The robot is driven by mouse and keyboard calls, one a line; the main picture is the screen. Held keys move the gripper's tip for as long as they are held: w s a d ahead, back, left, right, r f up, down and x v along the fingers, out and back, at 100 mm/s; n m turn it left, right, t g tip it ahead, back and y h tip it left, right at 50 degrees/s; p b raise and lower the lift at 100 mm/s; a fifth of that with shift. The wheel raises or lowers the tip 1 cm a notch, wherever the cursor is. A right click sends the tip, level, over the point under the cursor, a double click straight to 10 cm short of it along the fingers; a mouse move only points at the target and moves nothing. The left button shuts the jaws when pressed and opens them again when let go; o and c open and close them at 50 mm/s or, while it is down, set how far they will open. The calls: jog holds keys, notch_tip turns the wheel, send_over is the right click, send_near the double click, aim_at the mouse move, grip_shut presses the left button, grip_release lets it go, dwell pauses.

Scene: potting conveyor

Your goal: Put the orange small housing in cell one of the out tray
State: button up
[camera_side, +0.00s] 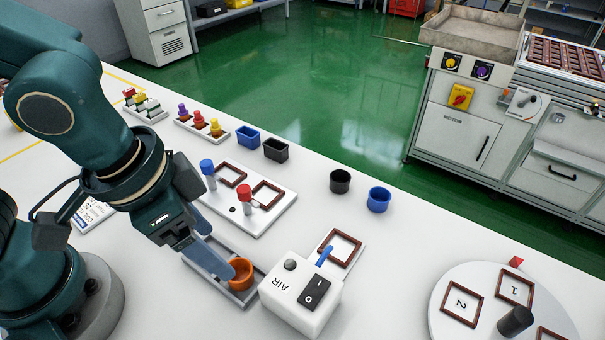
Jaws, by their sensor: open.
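The orange small housing (242,272) is a round open cup. It stands upright at the right end of a narrow grey tray (214,285) on the white bench. No label on this tray is readable, so I cannot tell if it is the out tray. My gripper (218,251) is open and points down over the tray, just left of the housing. The near finger's tip is close against the housing's left side; I cannot tell whether they touch. The far finger is farther back, above the tray's rear edge. The arm hides the tray's left part.
A white AIR switch box (301,295) stands right of the tray. Behind are a plate with brown frames (267,193) and blue and red knobs, and blue and black cups (379,200). A round table (450,325) with numbered frames is at right.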

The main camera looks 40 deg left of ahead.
jog(key=a+r+n+t+y, duration=0.1)
jog(key=a+r+n, duration=0.3)
jog(key=a, duration=0.7)
notch_tip(320, 180, up, 2)
jog(key=shift+s+r+t, duration=0.2)
jog(key=shift+t, duration=0.6)
dwell(0.3)
